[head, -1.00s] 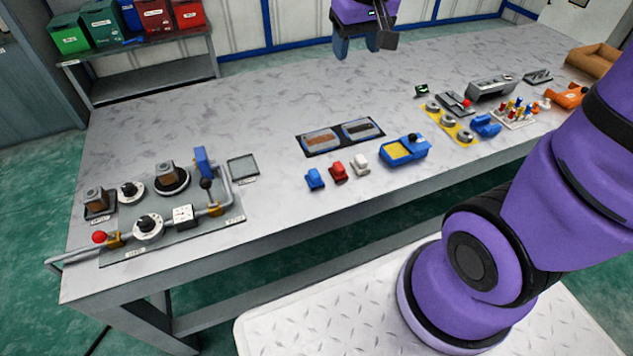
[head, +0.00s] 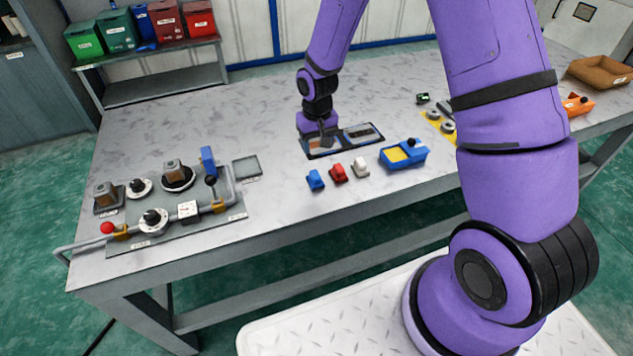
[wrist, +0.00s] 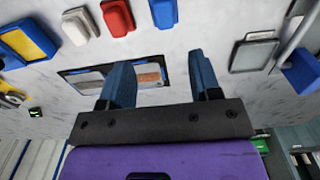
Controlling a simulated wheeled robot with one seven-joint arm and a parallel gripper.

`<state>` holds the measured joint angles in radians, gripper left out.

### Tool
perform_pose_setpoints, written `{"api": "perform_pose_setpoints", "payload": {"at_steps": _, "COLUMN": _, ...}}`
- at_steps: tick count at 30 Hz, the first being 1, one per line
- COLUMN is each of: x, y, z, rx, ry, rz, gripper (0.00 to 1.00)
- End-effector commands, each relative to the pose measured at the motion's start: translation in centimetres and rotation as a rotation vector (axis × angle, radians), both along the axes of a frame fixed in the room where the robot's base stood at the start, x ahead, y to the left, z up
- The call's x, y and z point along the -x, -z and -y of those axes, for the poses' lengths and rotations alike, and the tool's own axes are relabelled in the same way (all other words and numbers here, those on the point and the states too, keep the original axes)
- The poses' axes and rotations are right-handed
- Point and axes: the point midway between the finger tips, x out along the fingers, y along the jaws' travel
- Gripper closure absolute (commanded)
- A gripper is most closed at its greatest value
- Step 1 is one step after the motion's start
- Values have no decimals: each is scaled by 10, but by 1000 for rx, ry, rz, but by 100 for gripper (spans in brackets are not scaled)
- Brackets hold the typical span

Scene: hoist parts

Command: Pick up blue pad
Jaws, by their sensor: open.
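The blue pad (head: 315,180) is a small block on the table, at the left end of a row with a red pad (head: 338,173) and a white pad (head: 361,167). In the wrist view the blue pad (wrist: 164,12) is at the top edge, partly cut off, beyond the fingertips. My gripper (head: 325,141) is above the black-framed panel, behind the row of pads. In the wrist view my gripper (wrist: 160,62) has its two blue fingers apart, with nothing held between them.
The black-framed panel (head: 350,144) lies behind the pads. A blue box with a yellow top (head: 398,156) stands right of the white pad. A fixture with pipe and dials (head: 185,225) and a grey square plate (head: 246,168) are to the left. Clear table lies around the pads.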

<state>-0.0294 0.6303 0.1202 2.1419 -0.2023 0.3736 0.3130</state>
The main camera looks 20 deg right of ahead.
Motion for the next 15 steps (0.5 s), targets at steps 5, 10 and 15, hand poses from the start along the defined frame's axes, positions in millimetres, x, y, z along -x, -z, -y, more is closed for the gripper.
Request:
{"api": "perform_pose_setpoints", "payload": {"at_steps": 5, "x": 0, "y": 17, "z": -2, "rx": -2, "ry": 0, "rz": -10, "gripper": 43}}
{"api": "perform_pose_setpoints", "payload": {"at_steps": 10, "x": 1, "y": 42, "z": -2, "rx": -1, "ry": -2, "rz": -10, "gripper": 43}}
{"api": "perform_pose_setpoints", "payload": {"at_steps": 15, "x": 0, "y": 60, "z": -2, "rx": -2, "ry": 0, "rz": -8, "gripper": 43}}
